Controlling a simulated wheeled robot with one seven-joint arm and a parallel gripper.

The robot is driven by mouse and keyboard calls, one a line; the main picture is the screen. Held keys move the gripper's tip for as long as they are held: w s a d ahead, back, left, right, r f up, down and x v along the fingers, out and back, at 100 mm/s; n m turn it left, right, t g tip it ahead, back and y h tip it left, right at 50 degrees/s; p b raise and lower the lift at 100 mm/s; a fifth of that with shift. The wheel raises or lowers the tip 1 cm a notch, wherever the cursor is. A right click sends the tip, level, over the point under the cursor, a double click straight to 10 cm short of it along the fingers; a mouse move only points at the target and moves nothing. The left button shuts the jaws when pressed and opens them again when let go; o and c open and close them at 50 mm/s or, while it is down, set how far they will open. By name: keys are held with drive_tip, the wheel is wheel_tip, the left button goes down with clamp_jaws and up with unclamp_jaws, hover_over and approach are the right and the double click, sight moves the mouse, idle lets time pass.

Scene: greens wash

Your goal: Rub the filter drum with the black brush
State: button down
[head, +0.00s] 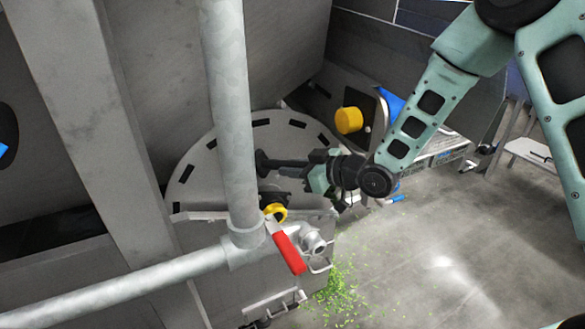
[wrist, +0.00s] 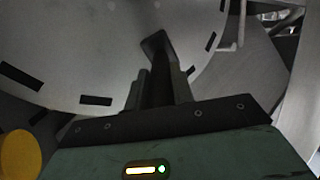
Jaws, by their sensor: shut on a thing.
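The filter drum (head: 205,161) is a large pale grey disc with dark slots near its rim, partly behind the upright pipe in the head view. It fills the upper part of the wrist view (wrist: 75,50). My gripper (head: 306,168) reaches in from the right and is shut on the black brush (head: 264,163), which points left at the drum. In the wrist view the brush (wrist: 157,70) stands up between my fingers (wrist: 160,88), with its end in front of the drum face. I cannot tell whether the brush touches the drum.
A grey pipe (head: 230,110) stands in front of the drum and joins a lower rail. A red-handled valve (head: 288,253) and a yellow ring (head: 275,212) sit below my gripper. A yellow knob (head: 348,120) is above.

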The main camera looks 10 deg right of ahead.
sight(277, 164)
drive_tip(key=shift+d+r+p, duration=0.2)
drive_tip(key=shift+r+p, duration=0.1)
drive_tip(key=shift+r, duration=0.25)
drive_tip(key=shift+d+r+p, duration=0.15)
drive_tip(key=shift+r+p, duration=0.15)
drive_tip(key=shift+r, duration=0.2)
drive_tip(key=shift+f, duration=0.1)
drive_tip(key=shift+s+a+b, duration=0.15)
drive_tip(key=shift+a+b, duration=0.2)
drive_tip(key=shift+a, duration=0.95)
drive_tip(key=shift+s+a+r+b, duration=0.1)
drive_tip(key=shift+s+a+b, duration=0.15)
drive_tip(key=shift+a, duration=0.35)
drive_tip(key=shift+s+a+r+b, duration=0.1)
drive_tip(key=shift+s+a+b, duration=0.15)
drive_tip(key=shift+a, duration=0.35)
